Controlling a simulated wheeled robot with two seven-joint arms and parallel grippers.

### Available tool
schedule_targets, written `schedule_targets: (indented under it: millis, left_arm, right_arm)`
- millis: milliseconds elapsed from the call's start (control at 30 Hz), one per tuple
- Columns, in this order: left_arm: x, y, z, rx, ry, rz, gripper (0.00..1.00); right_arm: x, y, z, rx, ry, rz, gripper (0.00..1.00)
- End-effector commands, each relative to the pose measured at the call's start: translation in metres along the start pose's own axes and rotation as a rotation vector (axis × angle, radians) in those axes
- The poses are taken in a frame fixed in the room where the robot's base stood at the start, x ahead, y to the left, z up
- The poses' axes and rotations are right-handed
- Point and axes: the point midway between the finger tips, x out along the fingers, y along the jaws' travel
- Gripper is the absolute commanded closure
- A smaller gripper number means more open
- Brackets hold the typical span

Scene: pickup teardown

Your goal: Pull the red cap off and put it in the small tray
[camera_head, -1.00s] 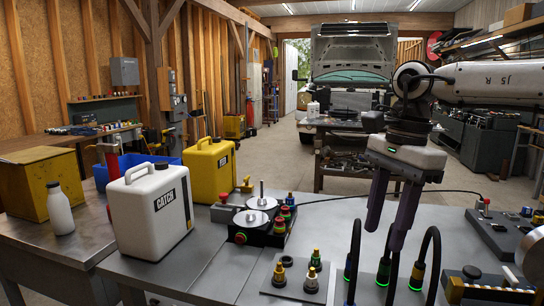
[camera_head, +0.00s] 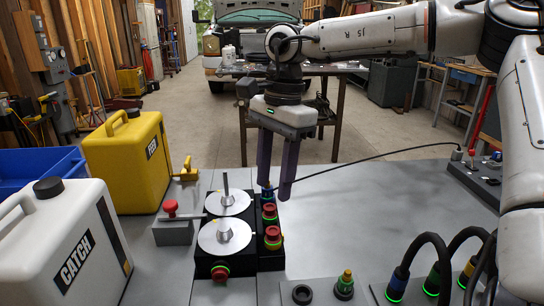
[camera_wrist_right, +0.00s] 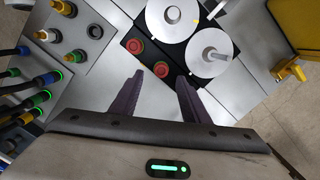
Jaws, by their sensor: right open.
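Two round red caps stand in a row on the right part of a black unit, the far one (camera_head: 269,210) and the near one (camera_head: 273,237). I cannot tell which one the task means. Both also show in the right wrist view, at the left (camera_wrist_right: 134,46) and the right (camera_wrist_right: 161,69). My right gripper (camera_head: 275,193) is open and empty, its fingers pointing down near the caps. In the wrist view its fingertips (camera_wrist_right: 158,80) lie just short of the caps, apart from them. I cannot make out a small tray. My left gripper is not in view.
A white jug (camera_head: 55,245), yellow jug (camera_head: 127,165) and red-knobbed grey box (camera_head: 173,230) are left. Black cables (camera_head: 430,260) rise at front right. The bench's right middle (camera_head: 380,200) is clear.

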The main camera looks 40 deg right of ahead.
Motion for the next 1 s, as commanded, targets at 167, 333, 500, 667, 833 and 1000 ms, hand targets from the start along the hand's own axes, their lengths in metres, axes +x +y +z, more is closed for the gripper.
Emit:
schedule_targets:
  millis: [167, 333, 500, 667, 833, 1000]
  left_arm:
    - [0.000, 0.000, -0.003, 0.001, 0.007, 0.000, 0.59]
    - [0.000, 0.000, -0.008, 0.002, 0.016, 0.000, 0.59]
    - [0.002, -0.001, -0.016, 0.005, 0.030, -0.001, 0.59]
    - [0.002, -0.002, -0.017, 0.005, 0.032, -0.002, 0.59]
    - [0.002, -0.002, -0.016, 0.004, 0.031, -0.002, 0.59]
    - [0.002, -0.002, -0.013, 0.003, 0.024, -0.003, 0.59]
  right_arm:
    - [0.030, 0.000, 0.000, 0.001, -0.001, 0.002, 0.58]
    - [0.045, 0.000, -0.001, 0.001, 0.001, 0.000, 0.58]
    - [0.050, 0.000, 0.000, 0.001, 0.000, -0.002, 0.58]
    - [0.049, -0.001, 0.000, 0.001, 0.000, -0.002, 0.58]
    - [0.049, 0.000, 0.000, 0.001, 0.000, -0.002, 0.82]
    - [0.049, -0.001, 0.000, 0.001, 0.000, -0.002, 1.00]
